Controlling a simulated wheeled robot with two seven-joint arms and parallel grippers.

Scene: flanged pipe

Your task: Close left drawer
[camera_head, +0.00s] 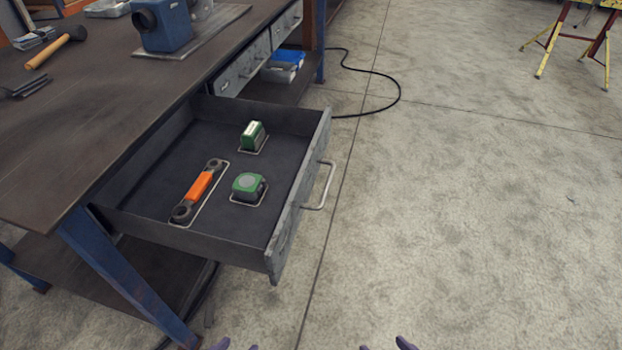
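The left drawer (290,215) is pulled far out from under the workbench, its grey front facing right. A metal handle (326,188) sticks out from that front. Inside lie an orange-and-black tool (198,190), a round green-and-grey item (248,186) and a green-and-white box-like item (252,135), with thin pale outlines around them. Only the fingertips of my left gripper (238,345) and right gripper (384,345) show at the bottom edge. Each pair of tips is apart with floor between. Both are away from the drawer and handle.
The brown workbench (90,110) bears a blue vise (163,25) and a mallet (58,46). Other drawers (245,68) beyond look shut. A blue bench leg (120,275) stands near the open drawer. A black cable (385,75) lies on the floor.

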